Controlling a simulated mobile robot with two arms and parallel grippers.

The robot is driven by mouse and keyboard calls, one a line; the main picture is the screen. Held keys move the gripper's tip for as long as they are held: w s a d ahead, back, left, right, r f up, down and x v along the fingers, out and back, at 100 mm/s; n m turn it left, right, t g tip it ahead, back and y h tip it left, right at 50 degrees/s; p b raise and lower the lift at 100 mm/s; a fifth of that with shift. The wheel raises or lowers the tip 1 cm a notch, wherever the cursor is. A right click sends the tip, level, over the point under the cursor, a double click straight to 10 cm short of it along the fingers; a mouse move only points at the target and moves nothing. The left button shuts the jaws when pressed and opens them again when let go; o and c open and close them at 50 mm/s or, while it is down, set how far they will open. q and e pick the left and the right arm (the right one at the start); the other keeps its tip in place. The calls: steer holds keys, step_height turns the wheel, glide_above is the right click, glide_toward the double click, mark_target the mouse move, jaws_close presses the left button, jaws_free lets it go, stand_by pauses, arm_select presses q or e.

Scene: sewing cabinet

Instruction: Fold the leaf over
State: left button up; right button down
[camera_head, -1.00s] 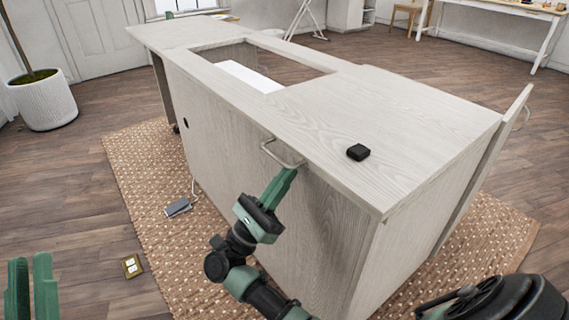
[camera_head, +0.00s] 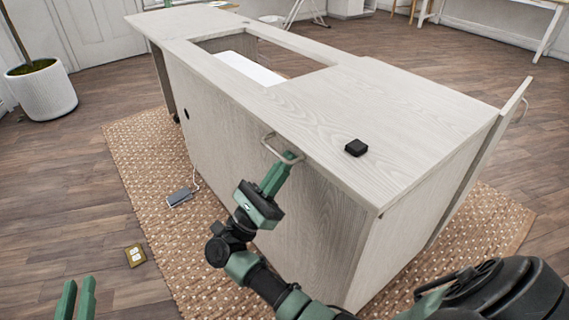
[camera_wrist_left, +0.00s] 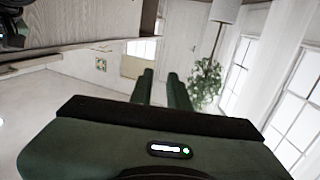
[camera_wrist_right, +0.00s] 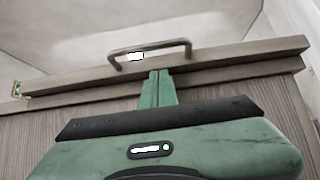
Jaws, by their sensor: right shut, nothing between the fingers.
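The pale wooden cabinet (camera_head: 300,230) stands on a woven rug. A metal loop handle (camera_head: 270,148) sits on the front edge of its top; it also shows in the right wrist view (camera_wrist_right: 150,47), on the upper of two stacked boards (camera_wrist_right: 240,58). My right gripper (camera_head: 287,160) is shut and empty, its fingertips at the handle's loop. Whether they touch the handle is unclear. My left gripper (camera_head: 76,298) is open and empty at the lower left, away from the cabinet. A hinged end panel (camera_head: 480,160) with its own handle stands at the cabinet's right end.
A small black box (camera_head: 356,147) lies on the cabinet top, right of the handle. The top has a rectangular opening (camera_head: 270,50) behind. A potted plant (camera_head: 42,92) stands far left.

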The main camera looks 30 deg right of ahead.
mark_target(285, 136)
arm_select(q)
steer(key=shift+f, duration=0.1)
